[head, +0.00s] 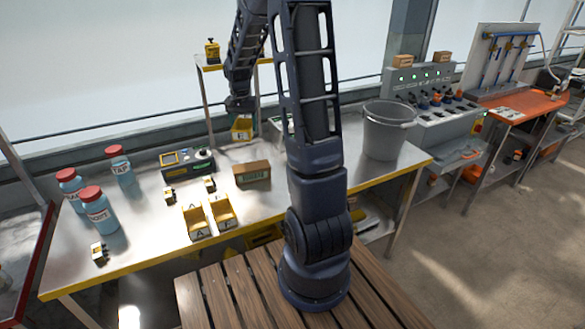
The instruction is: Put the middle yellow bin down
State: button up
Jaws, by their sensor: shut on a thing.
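My gripper (240,108) hangs pointing down over the back of the steel table and is shut on a yellow bin (242,134). The fingers are small and dark here, so the grip itself shows poorly. I cannot tell whether this bin touches the table or hangs a little above it. Two more yellow bins stand side by side near the front edge, the left one (197,232) and the right one (226,222), both with letter labels.
The steel table (150,235) has bare room around the two front bins. A brown box (252,173), a dark device (187,162) and several blue bottles (122,170) stand on it. A grey bucket (387,135) stands at the right. A raised shelf (207,67) is behind my gripper.

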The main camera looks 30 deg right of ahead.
jog(key=s+d+m, duration=0.2)
jog(key=d+m, duration=0.1)
jog(key=d, duration=1.7)
jog(key=f, duration=2)
jog(key=shift+w+d, duration=0.1)
jog(key=shift+w, duration=0.1)
jog(key=shift+f, duration=0.1)
jog(key=o, duration=1.1)
jog(key=shift+c, duration=0.2)
